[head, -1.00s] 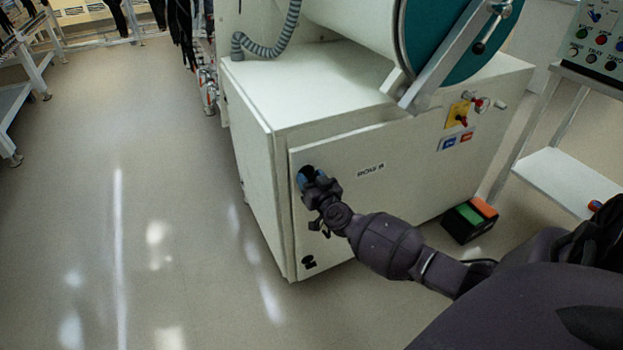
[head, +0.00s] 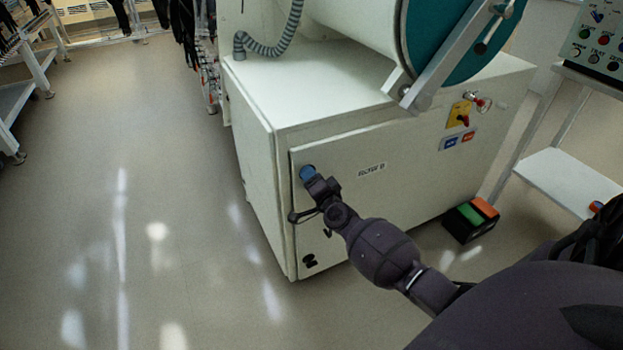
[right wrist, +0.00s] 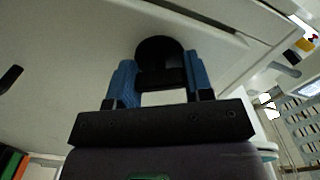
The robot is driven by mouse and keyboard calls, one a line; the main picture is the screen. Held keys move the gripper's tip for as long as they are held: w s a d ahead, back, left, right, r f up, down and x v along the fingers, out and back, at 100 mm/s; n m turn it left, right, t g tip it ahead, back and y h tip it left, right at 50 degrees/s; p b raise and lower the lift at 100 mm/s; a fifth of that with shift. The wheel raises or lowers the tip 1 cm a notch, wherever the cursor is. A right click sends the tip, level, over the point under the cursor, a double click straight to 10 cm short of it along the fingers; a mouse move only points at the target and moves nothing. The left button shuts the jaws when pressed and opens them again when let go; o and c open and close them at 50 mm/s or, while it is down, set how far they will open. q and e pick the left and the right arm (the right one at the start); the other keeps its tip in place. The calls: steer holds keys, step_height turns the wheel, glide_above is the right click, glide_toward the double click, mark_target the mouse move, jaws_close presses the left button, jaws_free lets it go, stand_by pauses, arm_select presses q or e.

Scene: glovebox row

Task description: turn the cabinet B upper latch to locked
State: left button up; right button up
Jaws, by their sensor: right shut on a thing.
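The white cabinet (head: 400,195) stands in front of me, its door shut and a small label on its upper part. My right gripper (head: 307,173) is at the upper left corner of the door, over the upper latch, which it hides in the head view. In the right wrist view the latch (right wrist: 158,48) shows as a black round base with a grip bar, between the blue fingers of my right gripper (right wrist: 162,76). The gripper is shut on the bar, which looks crosswise between the fingers. The lock marks cannot be read. My left gripper is out of view.
A black lower latch (head: 309,261) is near the door's bottom left corner. A pedal box (head: 470,218) stands on the floor to the right. The floor at left is clear.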

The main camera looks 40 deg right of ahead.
steer(key=shift+f+m, duration=0.15)
steer(key=shift+m, duration=1.85)
steer(key=shift+m+b, duration=0.35)
steer(key=shift+m, duration=0.55)
steer(key=o, duration=0.9)
steer(key=shift+s, duration=0.1)
